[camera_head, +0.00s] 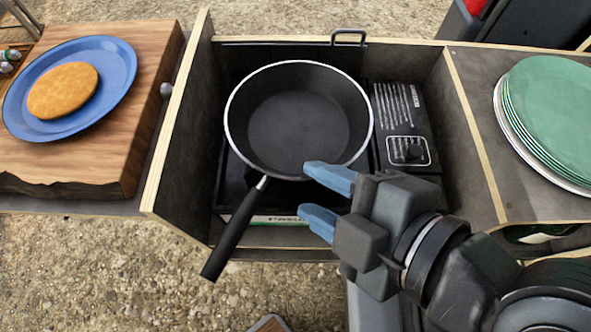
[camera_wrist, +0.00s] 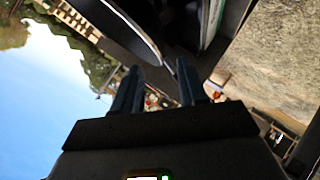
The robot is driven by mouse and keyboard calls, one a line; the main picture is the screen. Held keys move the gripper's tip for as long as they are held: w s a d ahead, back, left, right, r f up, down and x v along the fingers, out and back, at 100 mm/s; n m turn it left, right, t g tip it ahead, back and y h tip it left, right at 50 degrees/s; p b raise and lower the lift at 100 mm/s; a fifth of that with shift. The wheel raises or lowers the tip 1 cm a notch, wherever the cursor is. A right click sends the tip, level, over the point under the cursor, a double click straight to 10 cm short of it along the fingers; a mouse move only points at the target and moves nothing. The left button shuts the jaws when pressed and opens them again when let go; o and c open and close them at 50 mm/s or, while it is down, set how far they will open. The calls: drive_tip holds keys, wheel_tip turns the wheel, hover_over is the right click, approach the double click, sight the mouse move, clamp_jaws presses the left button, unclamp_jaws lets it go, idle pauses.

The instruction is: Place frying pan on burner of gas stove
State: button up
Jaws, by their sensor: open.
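The black frying pan (camera_head: 298,125) with a silver rim sits over the gas stove (camera_head: 408,115), which stands inside a wooden-edged compartment. The pan covers the burner, so I cannot see exactly how it rests on it. Its black handle (camera_head: 235,234) points toward the lower left, past the front edge of the compartment. My gripper (camera_head: 322,197) is open and empty, its blue fingers pointing left, close to the pan's lower right rim and right of the handle. In the wrist view my fingers (camera_wrist: 157,92) are apart, with part of the pan (camera_wrist: 125,22) above them.
A wooden board (camera_head: 135,70) at the left holds a blue plate (camera_head: 118,92) with a round flat food item (camera_head: 62,91). Green plates (camera_head: 555,108) are stacked at the right. Compartment walls (camera_head: 182,120) rise beside the stove. Gravelly ground lies below the front edge.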

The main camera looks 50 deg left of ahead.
drive_tip(key=shift+v, duration=1.4)
drive_tip(key=d+f+m+t+h, duration=0.3)
drive_tip(key=d+f+m+t, duration=0.3)
drive_tip(key=d+m, duration=0.4)
drive_tip(key=d+f+m+t+h, duration=0.2)
drive_tip(key=d+f+m+t, duration=0.3)
drive_tip(key=d+f+m, duration=0.35)
drive_tip(key=s+d+r+m+t+h, duration=0.4)
drive_tip(key=s+d+r+m+h, duration=0.2)
drive_tip(key=s+d+m, duration=0.5)
drive_tip(key=shift+s+r+t+h, duration=0.35)
drive_tip(key=shift+s+r, duration=0.3)
drive_tip(key=shift+s, duration=0.25)
